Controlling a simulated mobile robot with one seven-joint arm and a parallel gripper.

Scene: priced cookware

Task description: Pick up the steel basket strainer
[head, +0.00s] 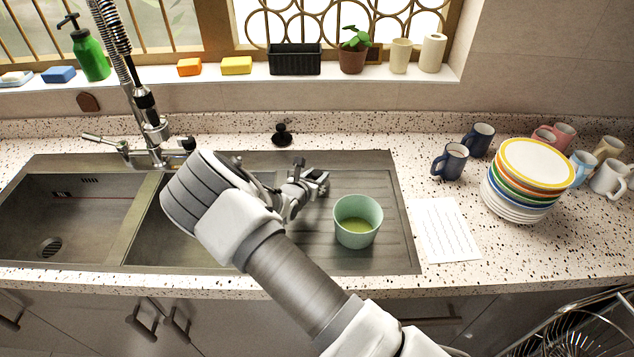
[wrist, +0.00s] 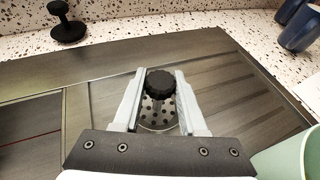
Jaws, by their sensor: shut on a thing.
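The steel basket strainer (wrist: 157,116) shows in the wrist view as a perforated steel disc with a black ridged knob on top. My gripper (wrist: 160,75) is shut on it, with one finger on each side of the knob. In the head view my gripper (head: 316,182) is over the left part of the ribbed drainboard, left of the green cup. I cannot make out the strainer there, behind the gripper. Whether it touches the steel surface is not clear.
A green cup (head: 358,222) with greenish contents stands close on the right; its rim shows in the wrist view (wrist: 292,158). A black stopper (head: 282,136) stands behind the sink. Paper (head: 445,230), mugs (head: 450,161) and stacked plates (head: 522,178) are farther right. The faucet (head: 150,130) rises left.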

